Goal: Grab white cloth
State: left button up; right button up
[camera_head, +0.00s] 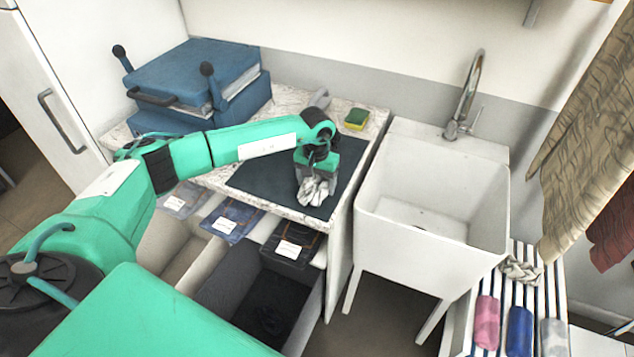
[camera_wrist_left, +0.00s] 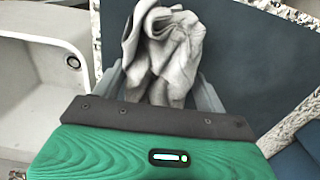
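A crumpled white cloth (camera_head: 314,191) lies at the front edge of a dark mat (camera_head: 262,180) on the speckled countertop. My left gripper (camera_head: 317,175) points down over it. In the left wrist view the cloth (camera_wrist_left: 165,50) is bunched between the two grey fingers of my left gripper (camera_wrist_left: 163,92). The fingers stand wide apart, one on each side of the cloth, and I see no clear pinch. The lower part of the cloth is hidden by the gripper body. My right gripper is not in view.
A white sink (camera_head: 432,200) with a tall faucet (camera_head: 465,95) stands right of the counter. A blue press (camera_head: 195,80) and a green-yellow sponge (camera_head: 356,118) are at the back. Another crumpled light cloth (camera_head: 521,269) lies on a striped rack beside rolled towels (camera_head: 519,330). Open drawers are below the counter.

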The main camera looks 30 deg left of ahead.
pick_arm(q)
jog(key=c, duration=0.4)
jog(key=shift+r, duration=0.1)
